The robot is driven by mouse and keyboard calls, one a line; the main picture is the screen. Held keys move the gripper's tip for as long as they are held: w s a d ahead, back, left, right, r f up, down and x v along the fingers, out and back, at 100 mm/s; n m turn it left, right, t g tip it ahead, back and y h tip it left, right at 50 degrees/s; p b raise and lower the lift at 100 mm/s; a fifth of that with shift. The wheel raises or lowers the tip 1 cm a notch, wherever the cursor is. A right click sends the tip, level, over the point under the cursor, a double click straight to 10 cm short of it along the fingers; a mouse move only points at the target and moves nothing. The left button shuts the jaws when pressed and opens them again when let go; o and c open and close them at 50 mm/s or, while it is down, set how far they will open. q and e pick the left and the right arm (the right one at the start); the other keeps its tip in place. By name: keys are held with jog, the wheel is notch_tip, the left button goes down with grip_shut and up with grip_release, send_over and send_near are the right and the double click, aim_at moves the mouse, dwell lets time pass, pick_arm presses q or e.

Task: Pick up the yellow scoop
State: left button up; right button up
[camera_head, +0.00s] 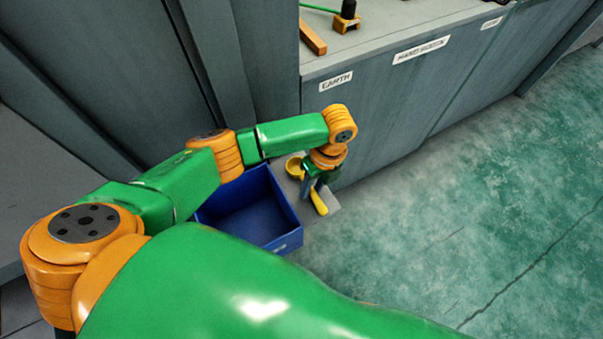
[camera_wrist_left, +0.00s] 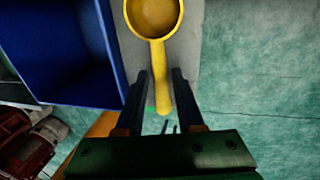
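The yellow scoop (camera_head: 319,203) lies on a grey surface (camera_head: 333,206) beside a blue bin. In the left wrist view its round bowl is at the top edge, partly cut off, and its handle (camera_wrist_left: 160,80) runs down between my fingers. My left gripper (camera_head: 315,185) points down over the scoop. In the left wrist view the left gripper (camera_wrist_left: 160,75) is open, with one dark finger on each side of the handle and gaps showing. Whether the fingers are level with the handle or above it I cannot tell. My right gripper is not in view.
The blue bin (camera_head: 284,197) stands directly left of the scoop and looks empty. A grey cabinet (camera_head: 375,125) with white labels rises behind, with a wooden block (camera_head: 312,38) on its top. The green floor (camera_head: 480,200) at right is clear.

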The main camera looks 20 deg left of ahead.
pick_arm(q)
jog(key=shift+f, duration=0.1)
dwell(0.3)
grip_shut()
